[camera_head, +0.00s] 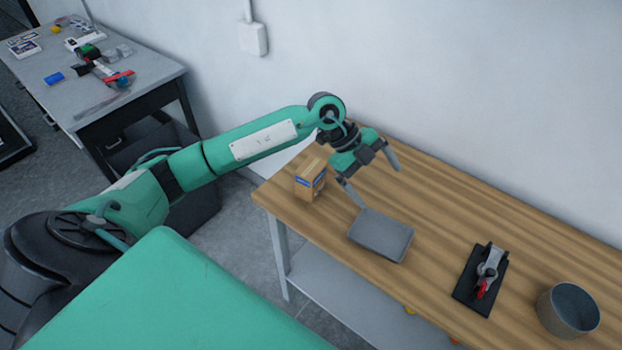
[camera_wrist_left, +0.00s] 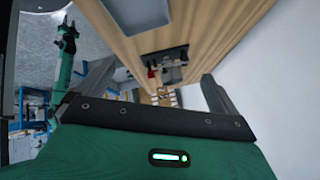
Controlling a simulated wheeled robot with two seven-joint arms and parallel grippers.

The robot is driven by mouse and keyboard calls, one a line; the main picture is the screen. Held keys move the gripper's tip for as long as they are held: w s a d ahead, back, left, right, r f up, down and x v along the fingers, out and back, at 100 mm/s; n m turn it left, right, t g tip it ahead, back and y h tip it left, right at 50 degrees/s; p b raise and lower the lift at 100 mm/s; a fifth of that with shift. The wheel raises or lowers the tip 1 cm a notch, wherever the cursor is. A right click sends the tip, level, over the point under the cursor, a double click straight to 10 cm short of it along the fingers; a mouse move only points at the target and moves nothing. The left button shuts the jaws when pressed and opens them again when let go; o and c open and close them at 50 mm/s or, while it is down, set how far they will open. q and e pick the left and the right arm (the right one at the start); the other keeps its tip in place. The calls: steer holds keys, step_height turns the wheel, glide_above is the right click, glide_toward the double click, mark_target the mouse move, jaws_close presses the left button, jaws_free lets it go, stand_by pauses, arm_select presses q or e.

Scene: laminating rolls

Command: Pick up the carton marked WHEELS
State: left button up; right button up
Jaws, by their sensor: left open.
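A small brown carton (camera_head: 309,181) with a blue label stands upright near the left end of the wooden table (camera_head: 440,200). The print on its label is too small to read. My left gripper (camera_head: 380,187) is above the table, to the right of the carton and apart from it. Its two fingers are spread with nothing between them. In the left wrist view the open fingers (camera_wrist_left: 155,88) frame the tabletop, and the carton does not show there.
A shallow grey tray (camera_head: 381,236) lies just right of the carton, close below my left gripper. Farther right are a black plate with a red-handled clamp (camera_head: 483,280) and a round grey pot (camera_head: 568,310). A white wall runs behind the table. A cluttered grey bench (camera_head: 150,75) stands far left.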

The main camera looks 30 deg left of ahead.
arm_select(q)
steer(key=w+a+n+y, duration=0.2)
steer(key=a+y, duration=0.3)
steer(key=a, duration=0.5)
steer(key=n+g+y, duration=0.1)
steer(key=n+y, duration=0.2)
glide_toward(311, 167)
steer(key=shift+w+d, duration=0.1)
steer(key=shift+d, duration=0.1)
step_height(311, 167, down, 8)
steer(key=p, duration=0.2)
steer(key=shift+r+p, duration=0.2)
steer(key=shift+p, duration=0.1)
steer(key=shift+f+p, duration=0.45)
step_height(311, 167, down, 4)
steer(key=shift+a+f+p, duration=0.1)
steer(key=shift+p, duration=0.95)
steer(key=shift+f, duration=0.2)
steer(key=c, duration=1)
steer(key=shift+c, duration=1.2)
steer(key=shift+r, duration=0.1)
